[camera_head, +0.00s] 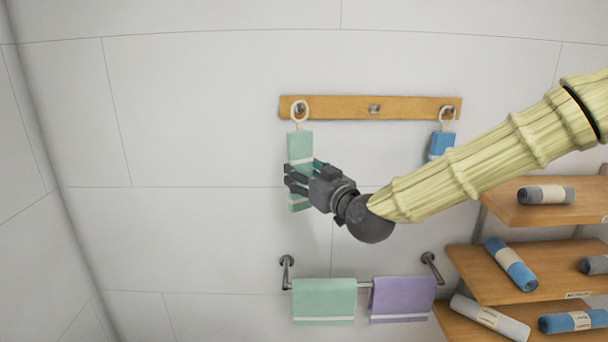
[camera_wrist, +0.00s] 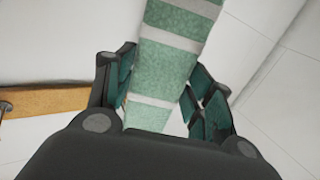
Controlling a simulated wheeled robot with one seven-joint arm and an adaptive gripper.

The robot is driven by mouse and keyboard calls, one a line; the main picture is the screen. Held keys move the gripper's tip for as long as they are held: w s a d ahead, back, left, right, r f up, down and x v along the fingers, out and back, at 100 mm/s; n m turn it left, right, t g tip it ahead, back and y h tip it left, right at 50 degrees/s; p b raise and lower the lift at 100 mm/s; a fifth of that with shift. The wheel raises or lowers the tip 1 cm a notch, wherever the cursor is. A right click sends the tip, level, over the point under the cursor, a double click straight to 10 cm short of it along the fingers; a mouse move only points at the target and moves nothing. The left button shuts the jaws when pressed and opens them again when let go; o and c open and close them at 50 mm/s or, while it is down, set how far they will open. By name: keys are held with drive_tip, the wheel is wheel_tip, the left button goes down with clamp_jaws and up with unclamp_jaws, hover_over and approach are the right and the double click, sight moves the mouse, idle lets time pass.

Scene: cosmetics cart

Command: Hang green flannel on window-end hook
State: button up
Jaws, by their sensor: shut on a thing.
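The green flannel (camera_head: 300,147) hangs upright by its pale ring (camera_head: 299,110) at the left hook (camera_head: 300,106) of the wooden rail. The ring appears to be around that hook, though I cannot tell whether it bears the weight. My gripper (camera_head: 301,182) is shut on the lower part of the flannel, against the wall side. In the wrist view the green flannel (camera_wrist: 163,65) with its pale stripes runs between the dark fingers of my gripper (camera_wrist: 163,92). The part of the flannel behind the fingers is hidden.
The wooden rail (camera_head: 340,107) has an empty middle hook (camera_head: 374,109) and a blue flannel (camera_head: 440,142) at the right hook. Below, a towel bar holds a green towel (camera_head: 324,299) and a purple towel (camera_head: 402,297). Shelves (camera_head: 550,214) with rolled towels stand at the right. The left wall is clear.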

drive_tip(key=w+f, duration=0.2)
drive_tip(key=w, duration=0.7)
drive_tip(key=shift+f+b, duration=0.25)
drive_tip(key=shift+b, duration=0.15)
idle(1.0)
idle(0.4)
idle(0.3)
drive_tip(key=o, duration=1.1)
drive_tip(key=shift+s, duration=0.1)
